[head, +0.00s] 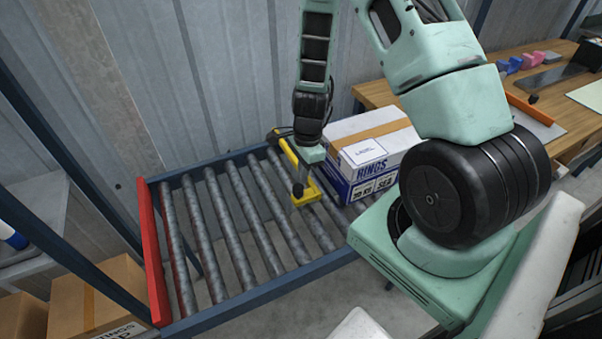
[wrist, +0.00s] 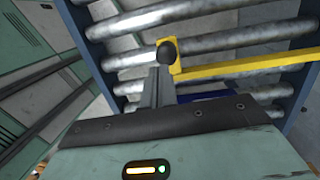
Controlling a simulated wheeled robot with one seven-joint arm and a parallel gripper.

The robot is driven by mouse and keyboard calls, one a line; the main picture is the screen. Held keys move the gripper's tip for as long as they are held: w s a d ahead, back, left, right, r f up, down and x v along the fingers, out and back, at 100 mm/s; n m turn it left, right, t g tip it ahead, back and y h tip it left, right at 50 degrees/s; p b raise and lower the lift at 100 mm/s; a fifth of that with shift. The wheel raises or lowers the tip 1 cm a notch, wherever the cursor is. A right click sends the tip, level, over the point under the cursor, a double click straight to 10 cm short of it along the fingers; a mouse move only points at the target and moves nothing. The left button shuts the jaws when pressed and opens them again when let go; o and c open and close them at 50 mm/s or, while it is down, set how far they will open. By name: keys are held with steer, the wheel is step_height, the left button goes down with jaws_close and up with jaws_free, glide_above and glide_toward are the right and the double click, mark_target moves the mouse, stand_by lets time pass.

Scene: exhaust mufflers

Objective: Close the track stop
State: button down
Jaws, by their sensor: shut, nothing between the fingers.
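The track stop (head: 303,178) is a yellow bent bar with a black ball knob (head: 298,190). It lies across the roller track from the far rail, its knob end over the rollers. In the wrist view, the yellow bar (wrist: 245,67) runs right from the black knob (wrist: 167,50). My gripper (wrist: 157,82) is shut and empty, its fingers pointing at the knob from just beside the bar. I cannot tell whether they touch. In the head view, my gripper (head: 314,165) hangs over the bar, with its fingertips hard to make out.
The rollers (head: 235,225) to the left are bare up to a red end plate (head: 152,250). A wooden bench (head: 380,93) stands at the right.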

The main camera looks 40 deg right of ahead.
step_height(320, 180, up, 11)
steer(key=d, duration=0.1)
steer(key=shift+s+d+b, duration=0.15)
steer(key=shift+s+b, duration=0.05)
steer(key=shift+b, duration=0.15)
steer(key=shift+f, duration=0.1)
